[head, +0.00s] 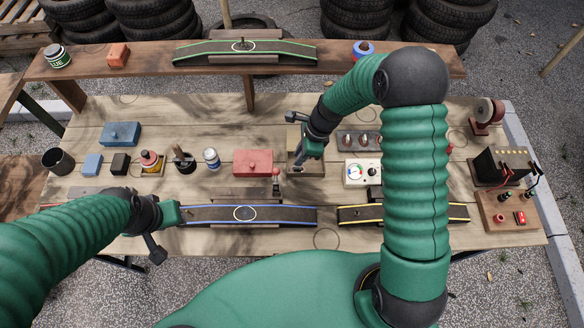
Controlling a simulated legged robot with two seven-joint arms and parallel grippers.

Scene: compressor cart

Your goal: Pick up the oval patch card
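I cannot clearly make out an oval patch card. A shallow tan box (292,138) lies at the middle of the bench, partly hidden by my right gripper (302,160). That gripper points down over the box; its fingers overlap in this view, so I cannot tell whether they are open or hold anything. My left gripper (182,215) is at the left end of a blue-edged tyre strip (280,215) near the bench's front edge. Its fingertips are too small to judge.
A red box (253,162) and a spray can (211,158) stand left of my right gripper. A white gauge box (362,172) stands to its right, with a yellow-edged strip (455,211) in front. A raised shelf (140,62) runs along the back. Bare planks lie behind the red box.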

